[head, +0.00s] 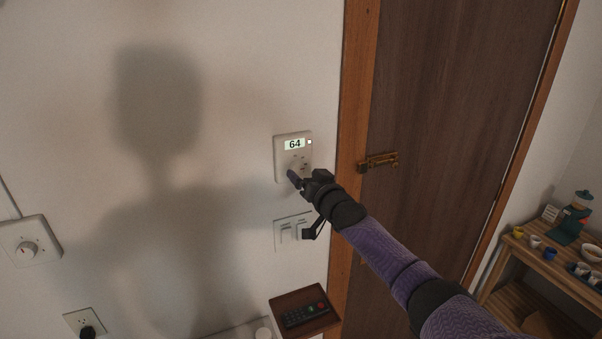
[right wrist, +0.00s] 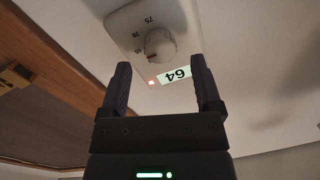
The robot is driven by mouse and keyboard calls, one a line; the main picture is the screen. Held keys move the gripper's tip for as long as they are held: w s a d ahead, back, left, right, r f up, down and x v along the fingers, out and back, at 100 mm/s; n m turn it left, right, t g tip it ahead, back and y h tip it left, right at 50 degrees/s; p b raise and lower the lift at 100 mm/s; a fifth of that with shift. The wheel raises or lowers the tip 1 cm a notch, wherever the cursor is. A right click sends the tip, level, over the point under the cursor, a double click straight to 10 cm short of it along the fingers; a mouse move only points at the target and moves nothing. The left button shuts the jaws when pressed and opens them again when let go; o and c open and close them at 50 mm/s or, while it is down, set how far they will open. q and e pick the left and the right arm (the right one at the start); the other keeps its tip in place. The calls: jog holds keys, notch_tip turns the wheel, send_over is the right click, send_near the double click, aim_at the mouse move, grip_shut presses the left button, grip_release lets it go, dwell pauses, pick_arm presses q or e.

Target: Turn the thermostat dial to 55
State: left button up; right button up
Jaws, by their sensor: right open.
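The thermostat (head: 280,154) is a pale plate on the wall, left of the door frame. Its display (head: 294,144) reads 64. In the right wrist view the thermostat appears upside down, with a round white dial (right wrist: 160,45), scale numbers such as 75 and 70, and the display (right wrist: 176,74) with a small red light beside it. My right gripper (head: 298,179) is just in front of the thermostat's lower part, covering the dial in the head view. In the wrist view its two dark fingers (right wrist: 160,62) are open, apart, with the dial beyond and between their tips. My left gripper is out of view.
A light switch plate (head: 290,232) is below the thermostat. A brown door (head: 450,110) with a brass bolt (head: 378,161) is to the right. A shelf (head: 290,300) with a remote (head: 306,314) is below. Another dial plate (head: 30,241) is far left.

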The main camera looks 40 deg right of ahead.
aim_at(297, 168)
jog(key=shift+w+f+b, duration=0.1)
jog(key=shift+w+b, duration=0.2)
jog(key=shift+w, duration=0.3)
jog(key=shift+w+d, duration=0.3)
jog(key=shift+w, duration=0.3)
grip_shut()
